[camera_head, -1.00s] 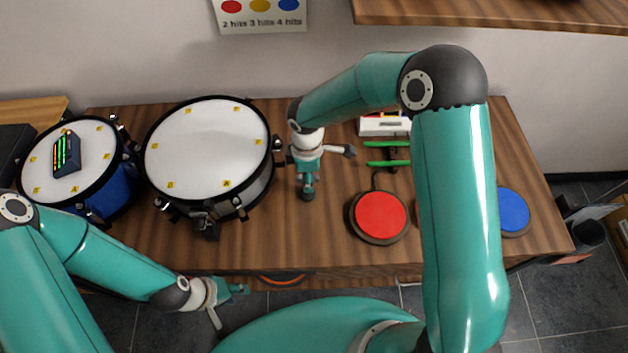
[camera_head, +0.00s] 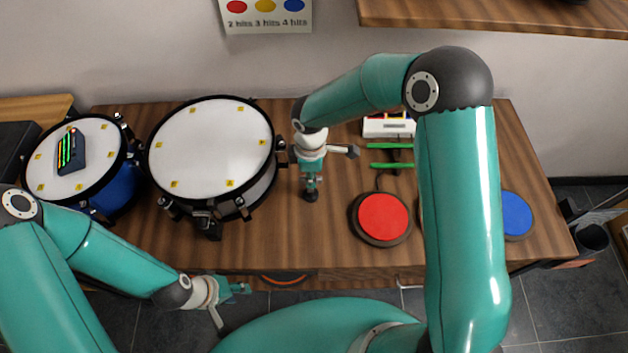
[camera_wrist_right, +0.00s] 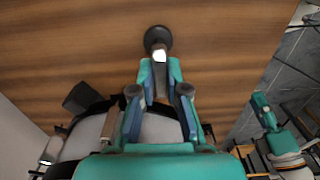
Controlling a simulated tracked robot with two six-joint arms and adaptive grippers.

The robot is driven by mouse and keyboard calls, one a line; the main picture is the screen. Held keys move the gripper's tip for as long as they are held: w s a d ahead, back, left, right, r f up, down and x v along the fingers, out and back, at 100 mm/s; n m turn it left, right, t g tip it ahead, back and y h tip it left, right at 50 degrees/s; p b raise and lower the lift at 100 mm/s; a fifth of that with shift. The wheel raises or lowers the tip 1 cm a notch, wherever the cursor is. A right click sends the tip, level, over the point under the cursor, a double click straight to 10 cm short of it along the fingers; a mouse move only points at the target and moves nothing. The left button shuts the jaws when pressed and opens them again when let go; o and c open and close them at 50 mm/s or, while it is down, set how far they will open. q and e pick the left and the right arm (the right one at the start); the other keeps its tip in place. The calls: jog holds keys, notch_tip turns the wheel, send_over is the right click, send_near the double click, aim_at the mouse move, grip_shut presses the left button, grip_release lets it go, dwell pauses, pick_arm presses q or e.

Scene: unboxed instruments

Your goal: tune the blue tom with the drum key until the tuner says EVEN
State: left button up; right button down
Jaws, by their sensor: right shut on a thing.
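The blue tom (camera_head: 124,187) stands at the left of the wooden table, its white head facing up with yellow letter tags round the rim. The dark tuner (camera_head: 71,151) sits on that head and shows coloured bars; I cannot read any word on it. My right gripper (camera_head: 311,184) is over the table, right of the larger drum and away from the tom. It is shut on the drum key (camera_wrist_right: 158,40), which shows a dark round end and a pale metal part past the fingertips. My left gripper (camera_head: 238,288) hangs at the table's front edge; its jaw state is unclear.
A larger white-headed drum (camera_head: 212,150) stands between the tom and my right gripper. A red pad (camera_head: 382,217), a blue pad (camera_head: 516,214), green bars (camera_head: 391,146) and a white box (camera_head: 388,127) are to the right. Bare table lies around the right gripper.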

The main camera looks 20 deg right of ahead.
jog(key=shift+w+r+p, duration=0.15)
jog(key=shift+r+p, duration=1.35)
jog(key=shift+r, duration=0.9)
jog(key=shift+d, duration=0.1)
jog(key=d+r+m, duration=0.2)
jog(key=d+m, duration=0.5)
jog(key=m, duration=0.7)
jog(key=shift+r+m, duration=0.3)
jog(key=shift+m, duration=0.1)
jog(key=shift+a, duration=0.1)
